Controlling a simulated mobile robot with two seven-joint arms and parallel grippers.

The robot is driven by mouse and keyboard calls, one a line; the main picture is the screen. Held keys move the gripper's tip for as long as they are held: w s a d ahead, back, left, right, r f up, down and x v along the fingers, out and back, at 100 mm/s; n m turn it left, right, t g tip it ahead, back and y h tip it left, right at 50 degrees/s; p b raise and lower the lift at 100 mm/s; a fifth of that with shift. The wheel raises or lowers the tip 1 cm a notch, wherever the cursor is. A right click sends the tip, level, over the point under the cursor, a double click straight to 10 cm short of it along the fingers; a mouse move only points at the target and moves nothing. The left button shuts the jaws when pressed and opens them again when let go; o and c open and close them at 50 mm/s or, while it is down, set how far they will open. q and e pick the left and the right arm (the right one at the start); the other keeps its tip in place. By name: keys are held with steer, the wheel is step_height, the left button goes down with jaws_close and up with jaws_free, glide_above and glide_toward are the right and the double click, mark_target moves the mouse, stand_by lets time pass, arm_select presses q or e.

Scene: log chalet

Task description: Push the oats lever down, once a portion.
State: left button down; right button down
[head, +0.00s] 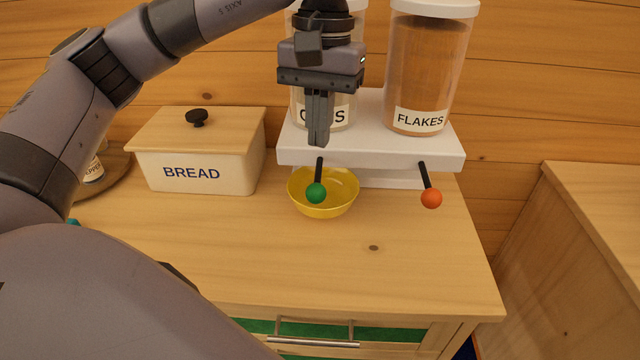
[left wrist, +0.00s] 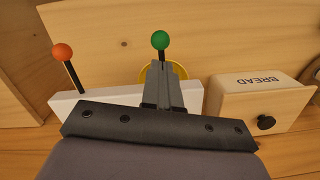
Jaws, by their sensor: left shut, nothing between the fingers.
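The oats lever (head: 317,192) is a black rod with a green ball, sticking out of the white dispenser base (head: 375,153) under the oats canister (head: 340,112). Its green ball also shows in the left wrist view (left wrist: 160,40). My left gripper (head: 319,141) is shut and empty, fingers pointing down, above the lever in the head view. A gap shows between the fingertips and the green ball. The oats label is partly hidden behind the fingers. A yellow bowl (head: 342,203) stands below the lever; its contents are not clear. My right gripper is not in view.
The flakes canister (head: 428,75) stands to the right, with an orange-ball lever (head: 431,197) below it. A bread box (head: 196,171) stands left of the bowl. The wooden counter in front (head: 400,260) is clear. A drawer handle (head: 313,342) is at the front.

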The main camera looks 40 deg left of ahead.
mark_target(317, 183)
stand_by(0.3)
arm_select(q)
steer(key=f+b, duration=0.1)
steer(key=f, duration=0.1)
steer(key=f+b, duration=0.4)
steer(key=f, duration=0.1)
steer(key=shift+s+d, duration=0.15)
steer(key=shift+s, duration=0.25)
